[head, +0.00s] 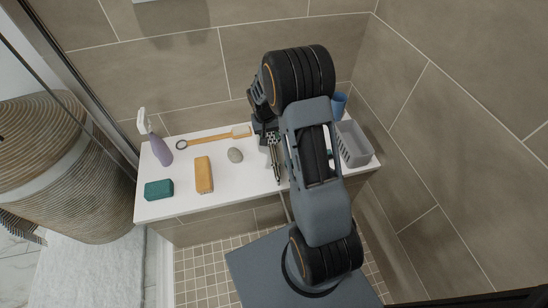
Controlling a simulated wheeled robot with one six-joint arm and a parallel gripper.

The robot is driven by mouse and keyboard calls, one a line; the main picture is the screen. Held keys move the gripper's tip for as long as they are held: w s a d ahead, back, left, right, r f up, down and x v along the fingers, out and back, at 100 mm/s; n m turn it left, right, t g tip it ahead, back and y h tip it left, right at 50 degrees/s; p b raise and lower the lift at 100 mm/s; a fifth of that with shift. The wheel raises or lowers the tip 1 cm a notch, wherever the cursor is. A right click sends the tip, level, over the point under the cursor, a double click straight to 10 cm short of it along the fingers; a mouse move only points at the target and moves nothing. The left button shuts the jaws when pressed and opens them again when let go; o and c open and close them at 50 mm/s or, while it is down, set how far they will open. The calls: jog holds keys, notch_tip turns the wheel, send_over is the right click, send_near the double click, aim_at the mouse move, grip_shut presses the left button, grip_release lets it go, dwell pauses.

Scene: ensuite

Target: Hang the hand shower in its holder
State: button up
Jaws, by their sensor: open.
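My gripper (276,172) shows beside my arm, over the white ledge, with its fingers pointing down toward the ledge's front. It is open, and I see nothing held between the fingers. My arm covers the part of the ledge to the right of it. I cannot make out the hand shower or its holder in the head view; they may be behind my arm or out of frame. A thin pale line shows below the gripper at the ledge's front, too small to identify.
The white ledge (222,202) holds a purple spray bottle (158,147), wooden brush (213,138), green sponge (158,189), orange bar (204,174), grey stone (235,155), blue cup (339,104) and grey basket (354,144). Tiled walls stand behind and right. A wicker basket (65,165) stands left.

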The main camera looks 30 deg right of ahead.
aim_at(273, 151)
jog(key=f+b, duration=0.1)
jog(key=f, duration=0.2)
jog(key=d+f+b, duration=0.1)
jog(key=f, duration=0.3)
jog(key=f+b, duration=0.1)
jog(key=f, duration=0.3)
jog(key=shift+s+d+f, duration=0.1)
jog(key=shift+s+d, duration=0.05)
jog(key=shift+d, duration=0.05)
grip_shut()
